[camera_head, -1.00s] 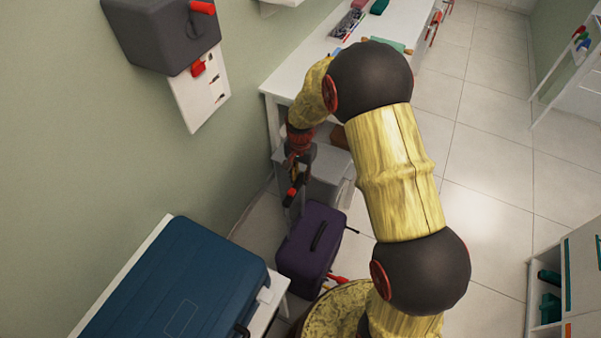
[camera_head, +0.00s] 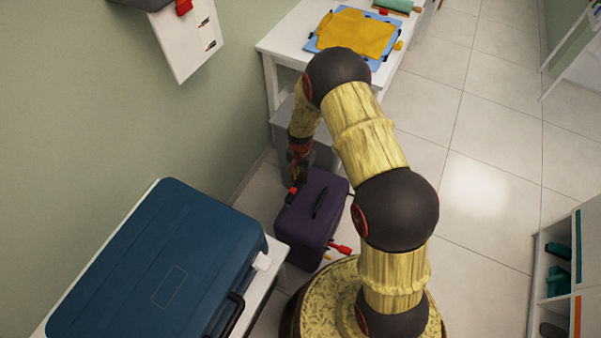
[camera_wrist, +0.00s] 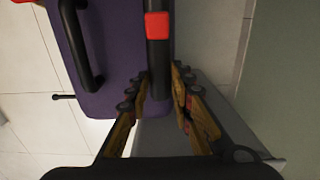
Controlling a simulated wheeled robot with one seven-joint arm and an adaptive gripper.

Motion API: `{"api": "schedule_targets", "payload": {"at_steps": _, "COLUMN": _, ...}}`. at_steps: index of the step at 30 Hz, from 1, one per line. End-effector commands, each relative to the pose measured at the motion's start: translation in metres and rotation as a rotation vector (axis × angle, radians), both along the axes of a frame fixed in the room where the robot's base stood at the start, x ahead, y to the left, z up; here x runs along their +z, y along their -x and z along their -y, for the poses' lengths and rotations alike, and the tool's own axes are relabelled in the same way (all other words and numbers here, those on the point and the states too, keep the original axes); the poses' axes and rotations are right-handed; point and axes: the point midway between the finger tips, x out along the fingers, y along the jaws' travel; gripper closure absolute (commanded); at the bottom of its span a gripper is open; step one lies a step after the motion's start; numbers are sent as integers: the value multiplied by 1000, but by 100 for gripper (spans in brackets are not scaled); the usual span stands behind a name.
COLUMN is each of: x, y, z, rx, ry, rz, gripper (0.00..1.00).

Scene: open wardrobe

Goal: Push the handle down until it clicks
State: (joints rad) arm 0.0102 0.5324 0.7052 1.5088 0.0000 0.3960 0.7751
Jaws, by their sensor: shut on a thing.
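A purple case (camera_head: 308,235) stands on the floor left of my base, with a small black carry grip (camera_head: 320,201) on top. The handle, a black bar with a red block, is at the case's back left side; its red part (camera_head: 292,194) shows just below my gripper (camera_head: 299,165). In the wrist view, the bar (camera_wrist: 159,58) runs between the fingertips of my gripper (camera_wrist: 161,78), which is shut on it. The red block (camera_wrist: 157,25) lies beyond the fingertips. The purple case (camera_wrist: 115,55) is beside the bar. The bar's lower end is hidden in the head view.
A blue case (camera_head: 160,265) lies on a white table at the lower left. A white desk (camera_head: 290,42) with a yellow cloth (camera_head: 350,33) stands behind. A wall is close on the left. Open tiled floor (camera_head: 490,190) lies to the right; shelves (camera_head: 565,265) stand at the right edge.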

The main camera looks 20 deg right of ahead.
Motion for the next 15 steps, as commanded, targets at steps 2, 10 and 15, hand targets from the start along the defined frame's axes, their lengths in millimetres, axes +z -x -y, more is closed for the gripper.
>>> {"api": "schedule_targets", "payload": {"at_steps": 2, "x": -6, "y": 0, "z": 0, "rx": 0, "ry": 0, "rz": 0, "gripper": 100}}
{"api": "schedule_targets", "payload": {"at_steps": 10, "x": -9, "y": 1, "z": 0, "rx": 0, "ry": 0, "rz": -1, "gripper": 100}}
{"api": "schedule_targets", "payload": {"at_steps": 15, "x": -10, "y": 2, "z": 0, "rx": 0, "ry": 0, "rz": -3, "gripper": 75}}
